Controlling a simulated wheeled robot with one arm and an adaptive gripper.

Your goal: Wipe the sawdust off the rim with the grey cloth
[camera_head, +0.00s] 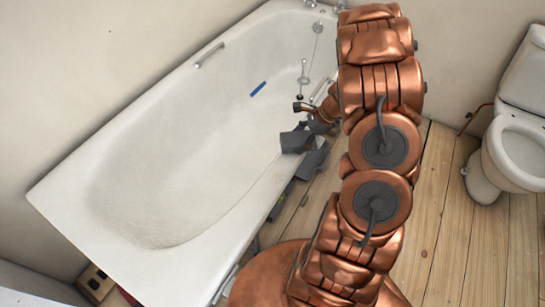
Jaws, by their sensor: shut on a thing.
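The white bathtub's near rim (252,212) runs diagonally from the lower middle up to the right, partly hidden behind my arm. A faint tan patch, apparently sawdust (268,179), lies along the rim below the cloth. The grey cloth (295,141) hangs at the inner side of the rim. My gripper (312,127) is shut on the cloth, just above the rim; its fingers are small and partly hidden by my arm. I cannot tell whether the cloth touches the rim.
A blue strip (258,89) and a slim metal fitting (303,76) show toward the tub's far end. Grey and dark items (313,161) sit outside the near rim. A toilet (514,135) stands at the right. Wooden floor (450,220) is clear between.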

